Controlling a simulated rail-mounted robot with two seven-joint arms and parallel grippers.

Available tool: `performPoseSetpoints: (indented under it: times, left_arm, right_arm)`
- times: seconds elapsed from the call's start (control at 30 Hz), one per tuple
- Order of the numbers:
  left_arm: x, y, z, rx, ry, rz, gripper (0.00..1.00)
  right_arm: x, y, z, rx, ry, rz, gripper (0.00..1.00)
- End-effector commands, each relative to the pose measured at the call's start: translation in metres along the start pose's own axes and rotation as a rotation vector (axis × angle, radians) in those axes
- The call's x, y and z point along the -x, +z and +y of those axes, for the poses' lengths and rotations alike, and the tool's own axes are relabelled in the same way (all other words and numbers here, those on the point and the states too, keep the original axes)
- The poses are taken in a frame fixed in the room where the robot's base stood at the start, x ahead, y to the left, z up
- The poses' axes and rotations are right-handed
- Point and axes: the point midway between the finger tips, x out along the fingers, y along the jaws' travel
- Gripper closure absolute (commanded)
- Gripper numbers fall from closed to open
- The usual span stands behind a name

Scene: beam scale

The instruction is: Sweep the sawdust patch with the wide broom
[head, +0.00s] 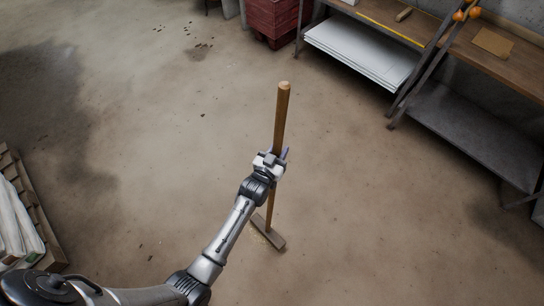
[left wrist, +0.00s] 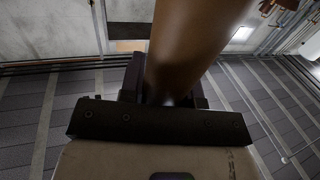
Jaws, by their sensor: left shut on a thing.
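The wide broom (head: 281,108) stands near upright in the head view, with its wooden handle leading down to a flat head (head: 268,233) on the floor. My left gripper (head: 277,157) is shut on the handle around its middle. In the left wrist view the brown handle (left wrist: 195,45) rises large between the dark fingers. A small pale yellowish patch (head: 257,238), which looks like sawdust, shows at the left edge of the broom head. The head may hide part of it. My right gripper is not in view.
A workbench with a lower shelf of white sheets (head: 360,55) stands at the back right, and another bench (head: 480,125) stands at the right. A red crate (head: 272,18) is at the back. A pallet with white sacks (head: 15,225) is at the left. The floor around the broom is clear.

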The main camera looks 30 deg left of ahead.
Motion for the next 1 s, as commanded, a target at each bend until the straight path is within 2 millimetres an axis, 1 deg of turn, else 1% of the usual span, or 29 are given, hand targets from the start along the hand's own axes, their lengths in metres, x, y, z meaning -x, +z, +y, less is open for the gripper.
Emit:
performPoseSetpoints:
  times: [0.1,0.7,0.83,1.0]
  left_arm:
    - [-0.013,0.000,0.004,0.000,-0.001,0.005,1.00]
    - [-0.070,0.000,0.022,-0.004,-0.001,0.004,1.00]
    - [-0.078,-0.001,0.025,-0.004,-0.001,0.004,1.00]
    - [-0.081,-0.002,0.026,-0.005,-0.001,0.003,1.00]
  right_arm:
    - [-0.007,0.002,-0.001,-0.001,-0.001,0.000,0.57]
    - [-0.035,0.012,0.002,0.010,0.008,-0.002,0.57]
    - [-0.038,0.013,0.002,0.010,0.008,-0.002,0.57]
    - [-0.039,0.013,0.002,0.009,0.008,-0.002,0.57]
